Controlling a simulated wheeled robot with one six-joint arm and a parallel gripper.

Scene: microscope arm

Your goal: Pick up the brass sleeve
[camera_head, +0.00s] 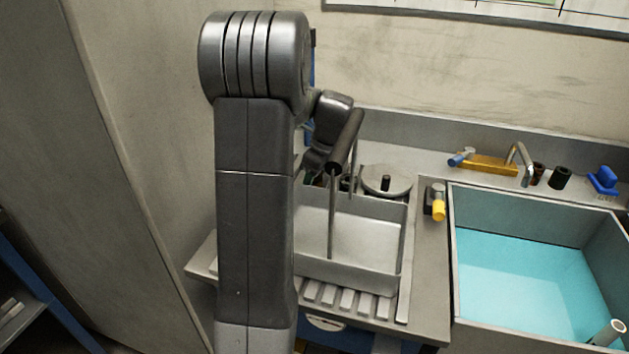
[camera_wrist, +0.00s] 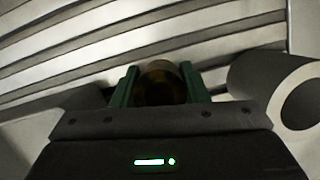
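The brass sleeve (camera_wrist: 161,84) shows in the wrist view as a dark, brownish round piece with its end facing the camera. My gripper (camera_wrist: 160,86) has one green finger on each side of it, and I see no clear gap between the fingers and the sleeve. The fingers appear shut on it. Its lower part is hidden by the gripper body. In the head view my arm hides most of the gripper, and I cannot make out the sleeve there.
A grey tube (camera_wrist: 290,92) stands close to the right finger. Pale ridged slats (camera_wrist: 120,35) lie beyond. In the head view, a steel tray (camera_head: 365,245), a round lid (camera_head: 390,183), a yellow-ended tool (camera_head: 437,205) and a basin of blue liquid (camera_head: 520,280) lie right of my arm.

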